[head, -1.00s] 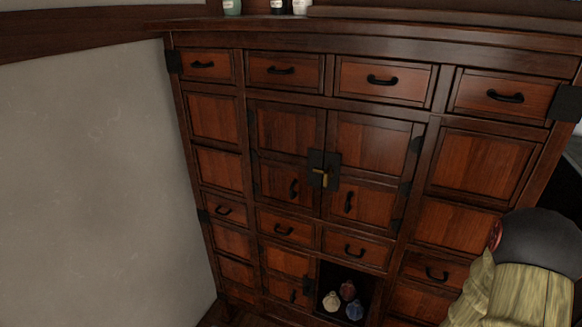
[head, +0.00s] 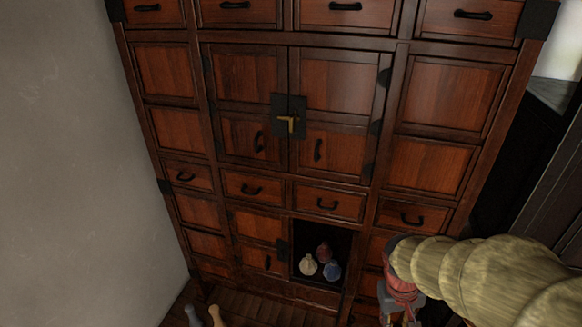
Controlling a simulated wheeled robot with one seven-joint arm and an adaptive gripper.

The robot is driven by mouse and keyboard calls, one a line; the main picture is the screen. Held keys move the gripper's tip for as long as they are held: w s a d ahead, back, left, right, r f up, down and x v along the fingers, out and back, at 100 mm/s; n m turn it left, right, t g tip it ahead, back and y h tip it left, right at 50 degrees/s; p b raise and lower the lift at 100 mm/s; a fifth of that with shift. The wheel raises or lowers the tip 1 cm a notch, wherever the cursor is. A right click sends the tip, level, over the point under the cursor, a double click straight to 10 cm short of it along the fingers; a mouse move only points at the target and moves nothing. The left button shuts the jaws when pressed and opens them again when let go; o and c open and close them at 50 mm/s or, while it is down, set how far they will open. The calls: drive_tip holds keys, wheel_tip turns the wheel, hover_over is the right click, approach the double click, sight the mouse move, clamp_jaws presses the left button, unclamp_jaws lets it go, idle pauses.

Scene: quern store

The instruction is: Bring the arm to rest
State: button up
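My arm reaches in from the right edge in the head view, wrapped in a yellow-green padded cover. My gripper (head: 399,317) hangs below a red and grey wrist at the bottom edge, in front of the cabinet's lower right part. Its fingertips are small and cut off by the frame, so I cannot tell whether it is open or shut. I see nothing clearly held in it.
A dark wooden cabinet (head: 435,165) with black handles fills the middle. Its open lower niche holds a cream bottle (head: 308,265), a red one (head: 323,252) and a blue one (head: 332,270). A plain wall (head: 70,170) stands left. Two bottle-like objects (head: 204,316) show at the bottom left.

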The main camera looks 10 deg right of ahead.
drive_tip(key=a+r+n+t+y+b, duration=0.1)
drive_tip(key=a+r+t+b, duration=0.1)
drive_tip(key=a+b, duration=0.4)
drive_tip(key=a+r+n+t+y+b, duration=0.1)
drive_tip(key=a+t+b, duration=0.3)
drive_tip(key=a, duration=0.5)
drive_tip(key=shift+s+a+r+b, duration=0.25)
drive_tip(key=shift+r+b, duration=0.1)
drive_tip(key=shift+b, duration=0.85)
